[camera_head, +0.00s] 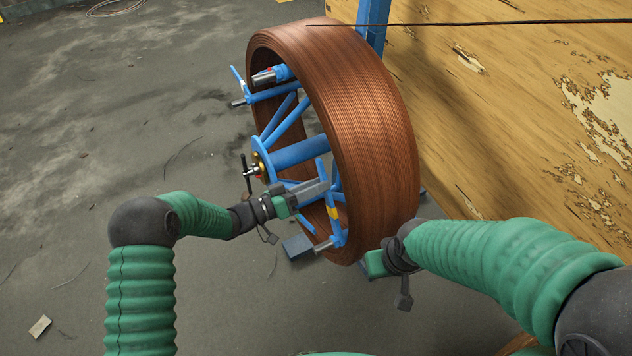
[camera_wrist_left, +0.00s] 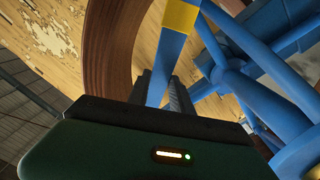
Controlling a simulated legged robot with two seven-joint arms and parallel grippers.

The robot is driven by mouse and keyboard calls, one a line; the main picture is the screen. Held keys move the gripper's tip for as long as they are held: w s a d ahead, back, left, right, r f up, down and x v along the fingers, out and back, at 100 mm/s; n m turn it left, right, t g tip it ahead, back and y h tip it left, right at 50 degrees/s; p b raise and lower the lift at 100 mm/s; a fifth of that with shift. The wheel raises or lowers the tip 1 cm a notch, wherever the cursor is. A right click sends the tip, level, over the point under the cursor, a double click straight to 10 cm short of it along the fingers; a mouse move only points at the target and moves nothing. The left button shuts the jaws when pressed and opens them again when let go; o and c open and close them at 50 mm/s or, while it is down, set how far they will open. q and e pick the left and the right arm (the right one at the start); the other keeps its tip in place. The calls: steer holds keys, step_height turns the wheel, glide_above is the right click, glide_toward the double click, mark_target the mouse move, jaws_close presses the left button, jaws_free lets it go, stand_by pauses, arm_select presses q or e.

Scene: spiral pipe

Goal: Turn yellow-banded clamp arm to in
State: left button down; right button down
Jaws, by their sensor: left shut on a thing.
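The yellow-banded clamp arm (camera_head: 333,212) is a blue bar with a yellow band, on the near lower side of the coil's blue spool frame. In the left wrist view the blue bar (camera_wrist_left: 168,62) runs between my grey fingers, with its yellow band (camera_wrist_left: 180,16) beyond the fingertips. My left gripper (camera_head: 318,188) is shut on this bar, above the band in the head view. My right gripper (camera_head: 370,266) is low beside the coil's bottom edge; its fingers are mostly hidden, so its opening does not show.
The large copper pipe coil (camera_head: 360,120) stands upright around the blue frame (camera_head: 300,150). Another clamp arm (camera_head: 270,93) is at the upper left. A black-handled hub (camera_head: 256,168) faces left. A wooden panel (camera_head: 500,110) stands behind at right.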

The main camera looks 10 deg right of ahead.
arm_select(q)
steer(key=shift+w+a, duration=0.15)
steer(key=c, duration=1.5)
jaws_free()
steer(key=o, duration=0.4)
steer(key=shift+w+f, duration=0.15)
steer(key=shift+f, duration=0.05)
steer(key=shift+c, duration=0.2)
steer(key=shift+r, duration=0.1)
steer(key=p+v, duration=0.1)
steer(key=v, duration=1.6)
steer(key=shift+p, duration=0.35)
